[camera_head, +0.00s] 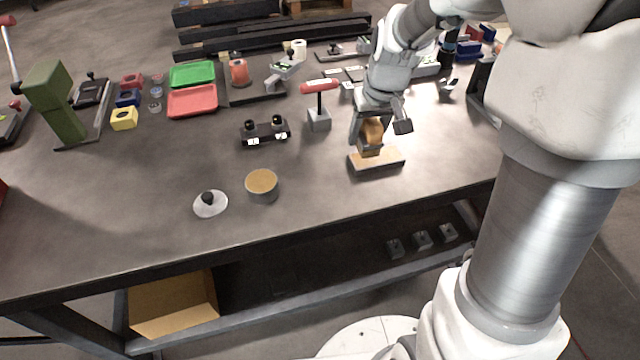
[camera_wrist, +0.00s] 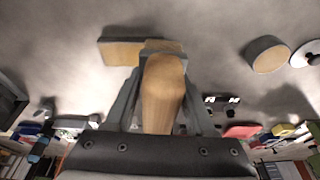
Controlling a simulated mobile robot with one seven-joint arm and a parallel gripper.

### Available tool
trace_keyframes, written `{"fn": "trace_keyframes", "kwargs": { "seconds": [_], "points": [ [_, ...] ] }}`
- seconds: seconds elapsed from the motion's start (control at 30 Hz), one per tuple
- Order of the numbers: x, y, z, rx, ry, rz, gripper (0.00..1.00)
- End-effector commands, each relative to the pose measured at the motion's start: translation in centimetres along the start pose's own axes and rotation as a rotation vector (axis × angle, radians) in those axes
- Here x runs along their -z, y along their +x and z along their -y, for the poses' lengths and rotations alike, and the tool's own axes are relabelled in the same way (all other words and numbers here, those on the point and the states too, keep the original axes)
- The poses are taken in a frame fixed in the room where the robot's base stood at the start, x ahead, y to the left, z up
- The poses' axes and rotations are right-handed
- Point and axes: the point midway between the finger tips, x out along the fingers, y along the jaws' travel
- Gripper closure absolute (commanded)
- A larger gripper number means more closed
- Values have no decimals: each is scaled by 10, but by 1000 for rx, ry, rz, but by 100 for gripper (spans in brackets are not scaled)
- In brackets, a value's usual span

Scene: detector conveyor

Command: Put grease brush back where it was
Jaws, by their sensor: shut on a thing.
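The grease brush (camera_head: 371,131), seen by its tan wooden handle, is between the fingers of my gripper (camera_head: 369,142). The handle also shows in the wrist view (camera_wrist: 163,92), with my gripper (camera_wrist: 162,75) shut on it from both sides. The brush is over a low wooden block (camera_head: 378,162) near the table's front edge, which also shows in the wrist view (camera_wrist: 118,52). I cannot tell whether brush and block touch. The bristles are not clearly visible. A round pot with a tan top (camera_head: 261,183) stands open to the left, beside a lid with a black knob (camera_head: 210,204).
A red-handled tool (camera_head: 320,88) stands upright in a grey block just left of my gripper. A dark fixture with two knobs (camera_head: 265,131) is further left. Green (camera_head: 192,74) and red (camera_head: 192,102) trays lie behind. The table's front middle is clear.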

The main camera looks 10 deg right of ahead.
Motion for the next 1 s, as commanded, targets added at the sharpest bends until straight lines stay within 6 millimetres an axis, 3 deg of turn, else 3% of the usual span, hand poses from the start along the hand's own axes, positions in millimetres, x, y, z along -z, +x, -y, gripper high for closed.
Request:
{"fn": "trace_keyframes", "kwargs": {
  "seconds": [0.1, 0.27, 0.7, 1.0],
  "points": [
    [-13, -2, -1, 6, -44, -5, 97],
    [-16, 0, 8, 11, -77, -1, 97],
    [8, 64, 89, 11, -79, 1, 97],
    [9, 88, 103, 9, -74, 2, 97]
  ]
}}
